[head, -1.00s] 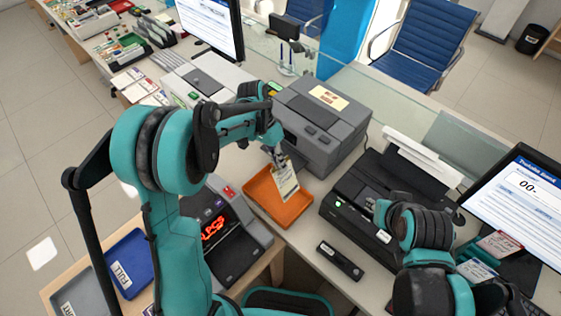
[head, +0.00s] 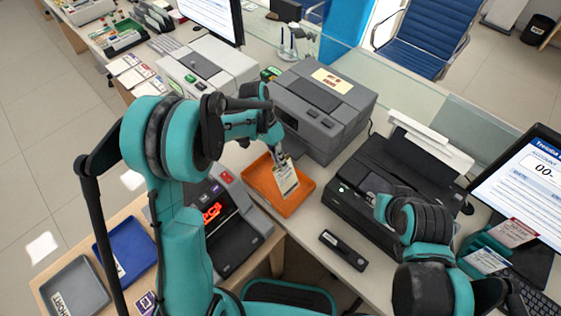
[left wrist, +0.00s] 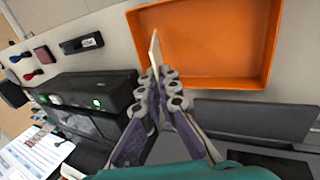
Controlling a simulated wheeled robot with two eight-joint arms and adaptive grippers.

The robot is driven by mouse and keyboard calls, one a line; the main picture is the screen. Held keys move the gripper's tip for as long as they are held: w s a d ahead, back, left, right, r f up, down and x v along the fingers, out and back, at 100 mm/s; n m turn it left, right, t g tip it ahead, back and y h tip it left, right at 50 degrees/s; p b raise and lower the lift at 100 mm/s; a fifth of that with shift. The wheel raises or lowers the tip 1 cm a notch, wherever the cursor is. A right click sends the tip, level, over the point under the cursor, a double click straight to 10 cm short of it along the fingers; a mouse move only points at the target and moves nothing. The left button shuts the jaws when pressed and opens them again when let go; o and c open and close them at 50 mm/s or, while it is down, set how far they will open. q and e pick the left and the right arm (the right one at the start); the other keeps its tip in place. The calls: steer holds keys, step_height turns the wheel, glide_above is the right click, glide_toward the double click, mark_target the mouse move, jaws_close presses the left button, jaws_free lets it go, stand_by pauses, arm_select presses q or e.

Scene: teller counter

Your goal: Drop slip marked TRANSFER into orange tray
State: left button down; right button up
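My left gripper (head: 281,160) is shut on a cream paper slip (head: 288,183) that hangs down over the orange tray (head: 256,178). The slip has printed lines, too small to read in the head view. In the left wrist view the gripper (left wrist: 165,85) pinches the slip (left wrist: 155,50), which shows nearly edge-on beside the inner wall of the tray (left wrist: 230,45). The tray floor in that view is bare. I cannot tell if the slip touches the tray. My right gripper (head: 372,198) is by the black printer, its fingers too small to judge.
A grey machine (head: 322,105) stands behind the tray and a black printer (head: 350,190) to its right. A counting machine with a red display (head: 225,225) is at the front left. A small black stamp-like bar (head: 343,250) lies in front. Blue (head: 128,245) and grey (head: 78,285) trays sit lower left.

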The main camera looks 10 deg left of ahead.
arm_select(q)
steer(key=shift+f+b, duration=0.3)
steer(key=shift+f, duration=0.35)
steer(key=c, duration=2.2)
jaws_free()
steer(key=o, duration=0.6)
steer(key=shift+c, duration=0.2)
steer(key=shift+r, duration=0.2)
steer(key=shift+r+p, duration=2.35)
steer(key=shift+r, duration=1.05)
steer(key=shift+f, duration=0.1)
